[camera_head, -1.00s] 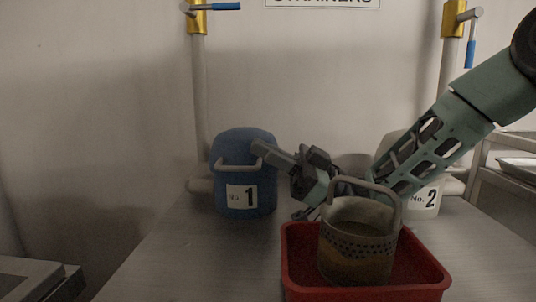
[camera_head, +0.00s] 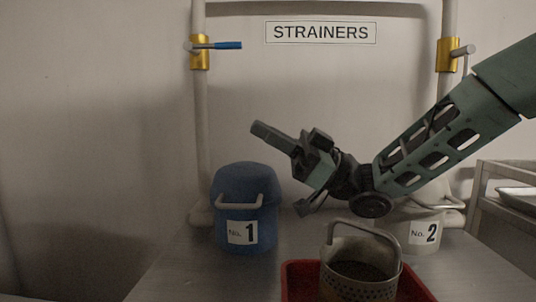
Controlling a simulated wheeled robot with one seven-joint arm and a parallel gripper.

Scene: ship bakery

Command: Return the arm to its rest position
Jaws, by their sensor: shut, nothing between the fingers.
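My gripper (camera_head: 262,131) is shut and empty. It is in the air, left of the picture's middle, above and a little right of the blue strainer housing No. 1 (camera_head: 241,218), and apart from it. My arm reaches in from the right edge, and its wrist hangs above the strainer basket. The metal strainer basket (camera_head: 350,287), with a perforated wall and an upright bail handle, stands in the red tray (camera_head: 301,272) at the bottom of the view. The lower part of the basket is cut off by the picture's edge.
A pale housing No. 2 (camera_head: 424,236) stands to the right, partly behind my arm. Pipes with valves, one with a blue lever (camera_head: 228,45), rise behind both housings. A STRAINERS sign (camera_head: 320,32) is on the wall. A metal rack (camera_head: 509,200) stands at the right. The table's left part is clear.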

